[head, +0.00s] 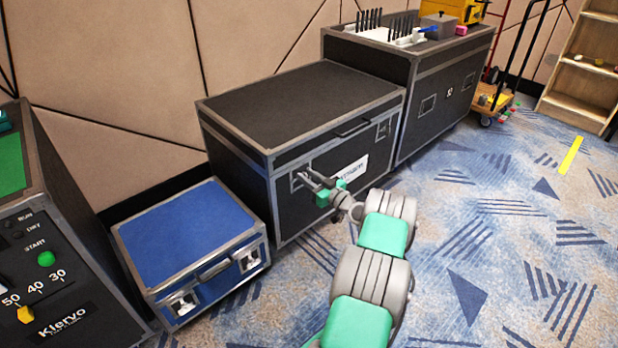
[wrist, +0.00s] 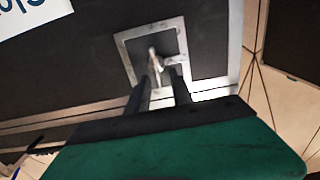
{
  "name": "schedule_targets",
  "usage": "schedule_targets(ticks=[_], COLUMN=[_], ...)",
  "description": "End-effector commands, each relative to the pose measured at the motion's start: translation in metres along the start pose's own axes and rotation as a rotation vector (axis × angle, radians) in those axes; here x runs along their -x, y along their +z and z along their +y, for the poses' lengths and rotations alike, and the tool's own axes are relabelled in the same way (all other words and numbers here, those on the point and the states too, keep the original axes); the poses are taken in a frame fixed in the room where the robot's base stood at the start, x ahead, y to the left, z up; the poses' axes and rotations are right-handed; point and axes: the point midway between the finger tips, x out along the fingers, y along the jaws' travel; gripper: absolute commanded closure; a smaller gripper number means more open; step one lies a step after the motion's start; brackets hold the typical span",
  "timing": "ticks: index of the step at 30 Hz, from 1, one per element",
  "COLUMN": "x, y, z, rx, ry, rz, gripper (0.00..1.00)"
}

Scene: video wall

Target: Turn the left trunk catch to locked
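The black trunk (head: 305,105) with metal edges stands in the middle of the head view, lid shut. Its left catch (wrist: 154,58) is a light metal piece in a square metal-framed recess in the wrist view. In the head view my gripper largely hides that catch. My gripper (head: 306,180) is at the trunk's front face, by the left catch. In the wrist view its two dark fingers (wrist: 161,76) are apart, with the lower end of the catch's lever between or just beyond them. I cannot tell whether they touch it. The right catch (head: 383,129) is clear of my gripper.
A blue case (head: 190,232) stands left of the trunk, and a control cabinet (head: 50,270) stands at far left. Another black case (head: 440,95) with items on top stands right. A trolley (head: 495,95) and shelf (head: 590,65) are behind. Carpet (head: 500,230) at right is clear.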

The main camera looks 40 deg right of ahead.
Motion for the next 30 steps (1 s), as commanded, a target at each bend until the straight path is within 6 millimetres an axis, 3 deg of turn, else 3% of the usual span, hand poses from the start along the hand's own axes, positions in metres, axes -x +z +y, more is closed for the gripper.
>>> schedule_targets(ticks=[9, 30], x=[0.0008, 0.0019], y=[0.0003, 0.0047], z=[0.0006, 0.0019], rx=[0.0, -0.026], ry=[0.001, 0.004], rz=[-0.001, -0.006], gripper=[1.0, 1.0])
